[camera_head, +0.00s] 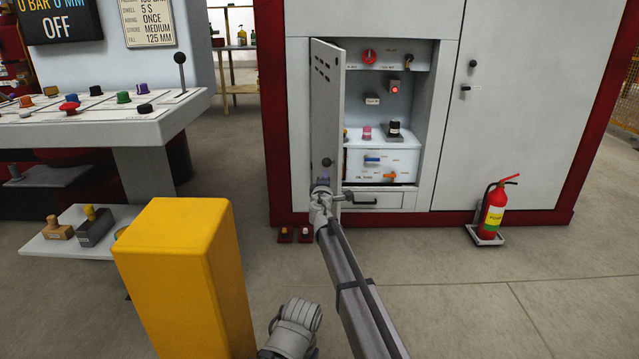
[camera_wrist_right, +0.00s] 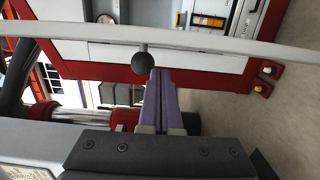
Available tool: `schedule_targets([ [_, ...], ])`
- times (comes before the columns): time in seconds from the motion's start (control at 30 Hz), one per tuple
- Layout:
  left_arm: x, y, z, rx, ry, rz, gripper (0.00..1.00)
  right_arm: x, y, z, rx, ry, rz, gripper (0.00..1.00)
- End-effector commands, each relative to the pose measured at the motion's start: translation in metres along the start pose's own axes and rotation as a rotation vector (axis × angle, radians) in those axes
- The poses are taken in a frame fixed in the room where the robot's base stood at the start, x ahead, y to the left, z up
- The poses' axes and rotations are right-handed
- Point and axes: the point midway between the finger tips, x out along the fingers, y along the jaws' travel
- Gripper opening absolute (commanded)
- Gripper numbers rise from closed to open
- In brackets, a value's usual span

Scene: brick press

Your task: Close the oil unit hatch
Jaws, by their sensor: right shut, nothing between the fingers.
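The oil unit hatch (camera_head: 325,110) is a grey door with vent slots, swung well out from the left side of its compartment in the white cabinet. Its dark round knob (camera_head: 326,162) sits low on the face that I see. My right gripper (camera_head: 321,183) is just below the knob in the head view. In the right wrist view its purple fingers (camera_wrist_right: 160,76) are together and empty, beside the black knob (camera_wrist_right: 144,66). The hatch (camera_wrist_right: 220,43) crosses that view as a thin pale bar. I cannot tell whether the fingers touch it. My left gripper is not in view.
The open compartment holds a red dial (camera_head: 369,57), switches and a white box (camera_head: 385,160). A yellow post (camera_head: 190,275) stands at the front left, near a control desk (camera_head: 90,125). A fire extinguisher (camera_head: 492,210) stands at the right. Floor at the front right is clear.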

Motion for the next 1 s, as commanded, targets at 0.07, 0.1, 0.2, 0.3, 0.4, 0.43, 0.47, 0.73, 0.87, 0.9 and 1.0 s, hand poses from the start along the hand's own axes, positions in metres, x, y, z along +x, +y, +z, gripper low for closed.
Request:
schedule_targets([
  [0.07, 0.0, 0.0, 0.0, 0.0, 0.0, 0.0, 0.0, 0.001, 0.0, 0.01, 0.0, 0.0, 0.0, 0.0],
  [0.1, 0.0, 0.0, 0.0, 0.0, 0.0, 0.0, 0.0, 0.002, 0.0, 0.013, 0.0, 0.0, 0.0, 0.0],
  [0.2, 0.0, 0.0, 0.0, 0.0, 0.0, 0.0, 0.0, 0.003, 0.0, 0.019, 0.0, 0.001, 0.0, 0.0],
  [0.3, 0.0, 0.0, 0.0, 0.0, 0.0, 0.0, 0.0, 0.004, 0.0, 0.021, 0.0, 0.002, 0.0, 0.0],
  [0.4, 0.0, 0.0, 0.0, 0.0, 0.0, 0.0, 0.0, 0.004, 0.0, 0.022, 0.0, 0.002, 0.0, 0.0],
  [0.43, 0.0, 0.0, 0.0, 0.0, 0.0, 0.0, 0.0, 0.004, 0.0, 0.022, 0.0, 0.002, 0.0, 0.0],
  [0.47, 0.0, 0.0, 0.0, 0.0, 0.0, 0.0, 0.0, 0.004, 0.0, 0.022, 0.0, 0.002, 0.0, 0.0],
  [0.73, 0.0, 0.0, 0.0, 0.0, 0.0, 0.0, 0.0, 0.005, 0.0, 0.025, 0.0, 0.001, 0.0, 0.0],
  [0.87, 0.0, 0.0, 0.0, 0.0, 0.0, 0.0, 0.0, 0.009, 0.0, 0.038, 0.0, -0.002, 0.0, 0.0],
  [0.9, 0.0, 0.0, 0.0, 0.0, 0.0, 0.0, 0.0, 0.011, 0.0, 0.044, 0.0, -0.002, 0.0, 0.0],
  [1.0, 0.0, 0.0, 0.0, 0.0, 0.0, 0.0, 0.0, 0.018, 0.0, 0.065, 0.0, -0.003, 0.0, 0.0],
])
